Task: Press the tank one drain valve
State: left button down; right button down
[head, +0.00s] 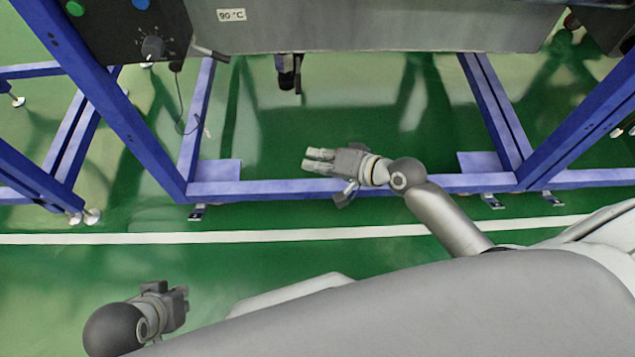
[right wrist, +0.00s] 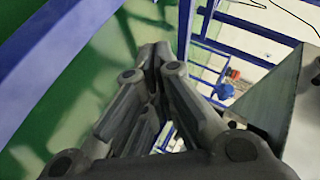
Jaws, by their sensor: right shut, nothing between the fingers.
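A grey metal tank (head: 400,30) with a "90 °C" label spans the top of the head view. A dark valve (head: 288,75) hangs from its underside, with a thin lever-like part beside it; I cannot read a tank number. My right gripper (head: 312,160) is shut and empty, pointing left over the frame's front rail, below the valve in the picture and apart from it. In the right wrist view its fingers (right wrist: 157,60) are together with nothing between them, and the valve is not clearly visible. My left gripper (head: 182,305) is at the lower left; its finger opening is unclear.
A blue frame (head: 350,186) stands around the space under the tank, with slanted legs at both sides. A black control panel (head: 130,30) with a knob and green button is at the upper left. The green floor (head: 340,125) under the tank is clear.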

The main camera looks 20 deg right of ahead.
jog(key=s+a+n+g+h, duration=0.1)
jog(key=s+n, duration=0.3)
jog(key=s, duration=0.2)
jog(key=shift+a+f+h, duration=0.15)
jog(key=shift+a+h, duration=0.15)
jog(key=shift+s, duration=0.1)
